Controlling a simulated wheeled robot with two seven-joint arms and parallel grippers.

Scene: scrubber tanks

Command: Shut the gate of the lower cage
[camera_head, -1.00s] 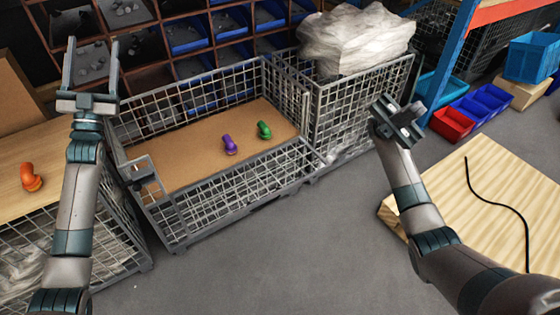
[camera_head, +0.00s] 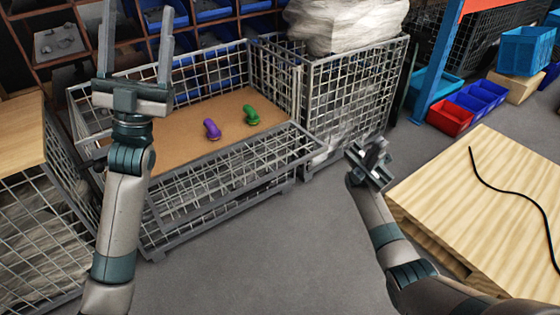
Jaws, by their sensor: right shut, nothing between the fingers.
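The lower cage (camera_head: 290,75) is a grey wire-mesh crate in the middle, with a brown board as its floor. Its front gate (camera_head: 235,172) is a low mesh panel that leans outward, its right top corner standing out from the cage's front. A purple fitting (camera_head: 211,130) and a green fitting (camera_head: 252,115) lie on the board. My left gripper (camera_head: 137,45) is open and empty, fingers up, in front of the cage's left end and hiding part of it. My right gripper (camera_head: 368,155) is shut and empty, right of the gate and apart from it.
A taller mesh cage (camera_head: 352,95) with white wrapped stuff (camera_head: 345,22) stands right behind. A pale wooden top (camera_head: 480,200) with a black cable (camera_head: 510,195) is at the right. Blue and red bins (camera_head: 449,117) stand beyond. The grey floor before the gate is clear.

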